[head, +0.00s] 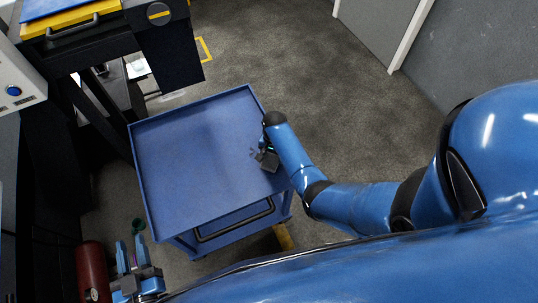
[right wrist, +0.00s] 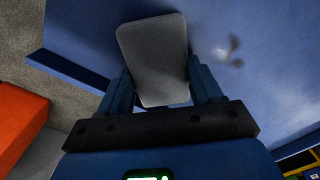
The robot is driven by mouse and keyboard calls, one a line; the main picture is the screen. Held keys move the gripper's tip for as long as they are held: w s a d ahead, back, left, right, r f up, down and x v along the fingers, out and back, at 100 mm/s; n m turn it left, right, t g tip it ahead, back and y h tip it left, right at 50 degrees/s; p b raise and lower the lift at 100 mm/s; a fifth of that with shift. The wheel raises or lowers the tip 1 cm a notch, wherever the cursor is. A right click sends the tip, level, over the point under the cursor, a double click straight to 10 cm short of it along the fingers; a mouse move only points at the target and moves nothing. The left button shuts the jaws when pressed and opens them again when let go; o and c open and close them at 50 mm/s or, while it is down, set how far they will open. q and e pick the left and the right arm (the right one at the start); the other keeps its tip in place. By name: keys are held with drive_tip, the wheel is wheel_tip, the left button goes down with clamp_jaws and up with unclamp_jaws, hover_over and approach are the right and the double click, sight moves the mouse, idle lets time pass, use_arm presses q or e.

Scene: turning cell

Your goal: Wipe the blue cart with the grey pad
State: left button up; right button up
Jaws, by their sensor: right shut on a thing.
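The blue cart (head: 190,150) stands in the middle of the head view, its flat top edged by a low rim. My right gripper (head: 258,156) is over the right part of the top. In the right wrist view it is shut on the grey pad (right wrist: 152,60), which sits between its two blue fingers. The pad is close over the blue surface; I cannot tell whether it touches. A dark smudge (right wrist: 230,52) shows on the surface beside the pad. My left gripper (head: 129,255) is open and empty, low at the left, off the cart.
A dark machine with a yellow-edged tray (head: 75,28) stands at the upper left. A red cylinder (head: 92,271) is at the lower left. An orange block (right wrist: 18,122) shows in the right wrist view. Grey floor (head: 310,80) is clear behind the cart.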

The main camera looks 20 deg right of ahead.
sight(250, 162)
drive_tip(key=shift+w+d, duration=0.2)
drive_tip(key=shift+d, duration=0.4)
drive_tip(key=shift+w+d+b, duration=0.1)
drive_tip(key=shift+w+b, duration=0.6)
drive_tip(key=shift+b, duration=0.1)
drive_tip(key=shift+w, duration=0.4)
drive_tip(key=shift+s+a+f, duration=0.1)
drive_tip(key=shift+a, duration=0.4)
drive_tip(key=shift+s+a+f, duration=0.15)
drive_tip(key=shift+s+a, duration=0.15)
drive_tip(key=shift+a, duration=1.6)
drive_tip(key=shift+a+r+p, duration=0.2)
drive_tip(key=shift+a+p, duration=0.15)
drive_tip(key=shift+a, duration=2.15)
use_arm(q)
drive_tip(key=shift+w+d+f, duration=0.1)
drive_tip(key=shift+d+f, duration=0.2)
drive_tip(key=shift+f, duration=0.1)
drive_tip(key=shift+r, duration=0.1)
use_arm(e)
drive_tip(key=shift+w+r, duration=0.1)
